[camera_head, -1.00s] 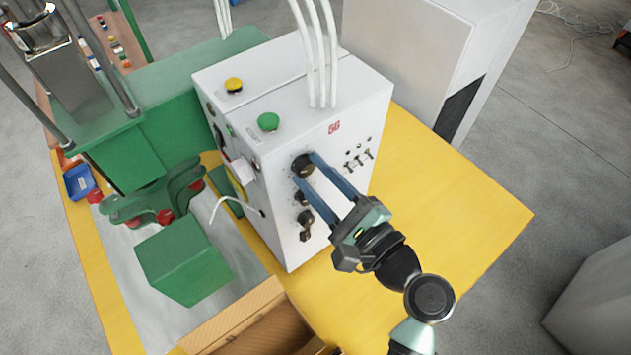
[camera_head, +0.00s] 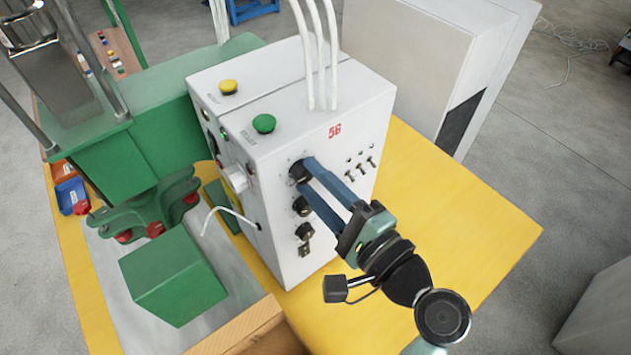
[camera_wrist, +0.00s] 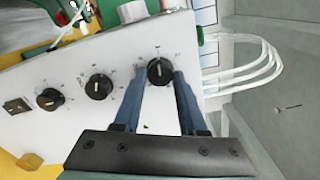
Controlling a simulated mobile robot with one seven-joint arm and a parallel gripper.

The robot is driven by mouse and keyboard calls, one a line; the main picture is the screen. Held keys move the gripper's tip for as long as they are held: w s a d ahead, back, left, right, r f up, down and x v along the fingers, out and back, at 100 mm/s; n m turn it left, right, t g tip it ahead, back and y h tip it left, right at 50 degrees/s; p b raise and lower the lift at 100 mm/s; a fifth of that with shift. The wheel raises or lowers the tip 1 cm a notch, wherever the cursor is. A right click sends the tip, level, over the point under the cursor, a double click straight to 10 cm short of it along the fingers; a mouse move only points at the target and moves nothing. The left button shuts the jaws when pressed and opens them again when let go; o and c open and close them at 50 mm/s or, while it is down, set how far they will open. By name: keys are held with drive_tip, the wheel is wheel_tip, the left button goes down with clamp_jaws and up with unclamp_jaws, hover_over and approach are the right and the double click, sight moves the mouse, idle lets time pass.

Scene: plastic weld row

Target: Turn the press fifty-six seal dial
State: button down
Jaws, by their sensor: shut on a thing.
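The white control box (camera_head: 268,190) marked 56 in red stands on the yellow table. Its right-hand face carries a column of black dials. My gripper (camera_head: 305,175) is shut on the top black dial (camera_head: 296,172), with one blue finger on each side of it. In the wrist view my gripper (camera_wrist: 161,78) holds the same dial (camera_wrist: 160,70), whose white pointer line shows between the fingers. The middle dial (camera_wrist: 98,86) and the lowest dial (camera_wrist: 50,99) are free. The dial labels are too small to read.
White cables (camera_head: 318,55) rise from the box top. A green press (camera_head: 150,125) stands left. The yellow table (camera_head: 440,200) is bare at right.

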drive_tip(key=shift+c, duration=2.4)
unclamp_jaws()
drive_tip(key=b+v, duration=0.3)
drive_tip(key=v, duration=1)
drive_tip(key=shift+b, duration=0.4)
